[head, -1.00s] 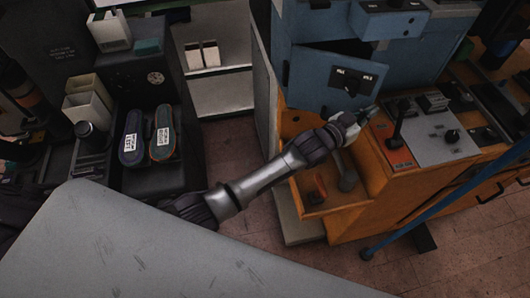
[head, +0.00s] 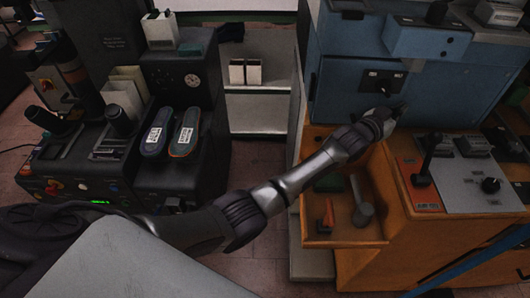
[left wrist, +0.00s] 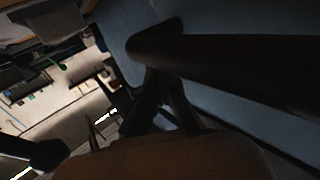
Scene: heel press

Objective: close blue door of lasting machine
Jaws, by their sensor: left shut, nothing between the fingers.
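The blue door (head: 345,92) of the lasting machine has a black plate (head: 383,81) on its front. It looks flush or nearly flush with the blue machine body; I cannot tell if it is latched. My left gripper (head: 396,112) is shut and empty, at the door's lower right part. It seems to be touching or very close to the door; the contact is hidden. In the left wrist view the dark fingers (left wrist: 160,105) are in front of a blue surface (left wrist: 235,115). My right gripper is out of view.
Below the door is an orange cabinet with an open bin (head: 345,235) holding tools. A control panel (head: 465,185) with levers stands to its right. A grey surface (head: 140,265) fills the lower left.

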